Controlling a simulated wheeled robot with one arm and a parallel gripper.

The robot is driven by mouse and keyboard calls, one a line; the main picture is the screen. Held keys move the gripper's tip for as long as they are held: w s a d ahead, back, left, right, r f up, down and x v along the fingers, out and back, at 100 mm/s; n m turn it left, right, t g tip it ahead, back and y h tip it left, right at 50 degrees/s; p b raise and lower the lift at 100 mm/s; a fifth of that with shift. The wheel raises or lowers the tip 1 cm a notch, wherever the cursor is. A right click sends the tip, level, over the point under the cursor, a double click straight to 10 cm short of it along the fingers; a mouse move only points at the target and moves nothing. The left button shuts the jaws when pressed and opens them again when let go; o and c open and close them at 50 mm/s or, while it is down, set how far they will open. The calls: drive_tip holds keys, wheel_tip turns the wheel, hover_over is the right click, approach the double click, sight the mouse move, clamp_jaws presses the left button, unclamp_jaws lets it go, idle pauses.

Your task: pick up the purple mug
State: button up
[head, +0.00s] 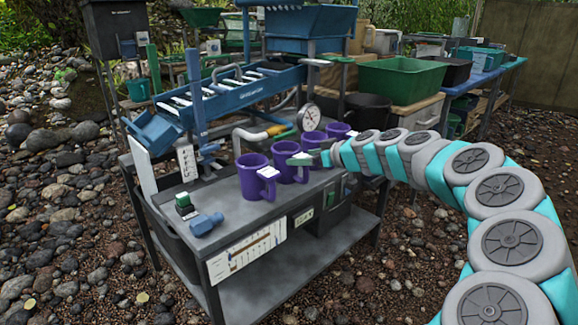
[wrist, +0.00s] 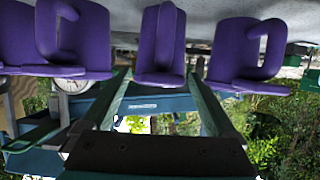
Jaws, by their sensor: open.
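Several purple mugs stand upright in a row on the grey workbench. In the head view these are the nearest mug (head: 253,180), a second mug (head: 284,162), a third mug (head: 311,141) and a farther one (head: 339,130). The wrist view is upside down. There my open gripper (wrist: 159,76) has one middle purple mug (wrist: 150,45) between and just beyond its fingertips, handle facing the camera. Which mug of the row this is, I cannot tell.
In the wrist view, a left mug (wrist: 88,45) and a right mug (wrist: 232,55) stand close on both sides. A pressure gauge (head: 308,117) and a bent pipe (head: 250,136) stand behind the row. A blue fitting (head: 206,223) and a green-topped block (head: 184,204) lie at the front left.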

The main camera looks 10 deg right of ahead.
drive_tip(key=shift+w+a+f, duration=0.2)
drive_tip(key=shift+w+a, duration=0.15)
drive_tip(key=shift+w, duration=0.05)
clamp_jaws()
idle(0.5)
